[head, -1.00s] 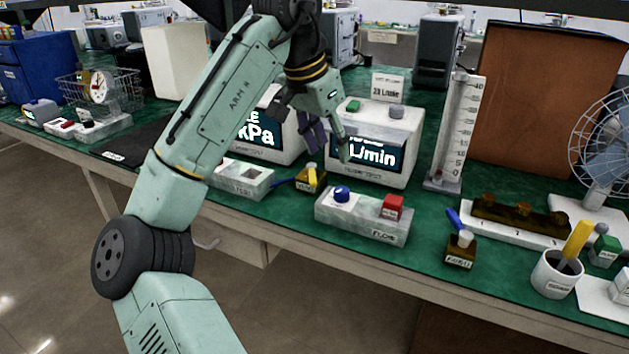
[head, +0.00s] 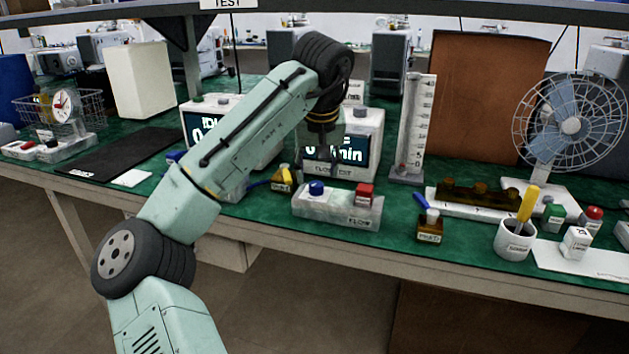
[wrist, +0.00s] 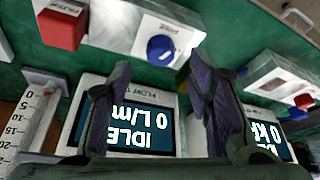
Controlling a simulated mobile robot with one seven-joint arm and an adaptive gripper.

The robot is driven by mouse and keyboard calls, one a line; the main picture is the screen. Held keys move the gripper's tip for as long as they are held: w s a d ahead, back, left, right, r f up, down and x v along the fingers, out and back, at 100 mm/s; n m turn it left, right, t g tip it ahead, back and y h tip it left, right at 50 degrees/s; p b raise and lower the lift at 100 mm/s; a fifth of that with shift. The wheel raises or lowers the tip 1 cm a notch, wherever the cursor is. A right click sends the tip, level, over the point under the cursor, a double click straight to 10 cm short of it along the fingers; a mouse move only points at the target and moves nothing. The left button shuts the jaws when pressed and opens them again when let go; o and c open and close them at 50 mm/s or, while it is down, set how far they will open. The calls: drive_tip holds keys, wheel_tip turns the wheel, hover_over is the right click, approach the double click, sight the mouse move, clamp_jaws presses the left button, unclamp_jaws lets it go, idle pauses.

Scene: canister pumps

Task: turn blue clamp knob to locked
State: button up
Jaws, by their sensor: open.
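The blue knob (head: 316,187) sits on a white plate at the left of a pale grey block (head: 345,215), with a red block (head: 365,194) at its right. In the wrist view, which is upside down, the blue knob (wrist: 160,48) lies beyond and between my fingertips, with the red block (wrist: 63,25) to the left. My gripper (head: 322,166) points down, open and empty, just above and behind the knob, in front of the flow display (head: 368,125). My fingers (wrist: 160,65) are apart and do not touch the knob. The knob's pointer direction cannot be told.
A small bottle with a yellow top (head: 284,178) stands close to the left of the block. A brown bottle with a blue lever (head: 429,227) stands to the right. A tall graduated column (head: 413,130) rises behind. A second grey block with a knob (wrist: 275,75) shows in the wrist view.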

sight(317, 183)
drive_tip(key=shift+x, duration=2.1)
drive_tip(key=shift+c, duration=0.2)
clamp_jaws()
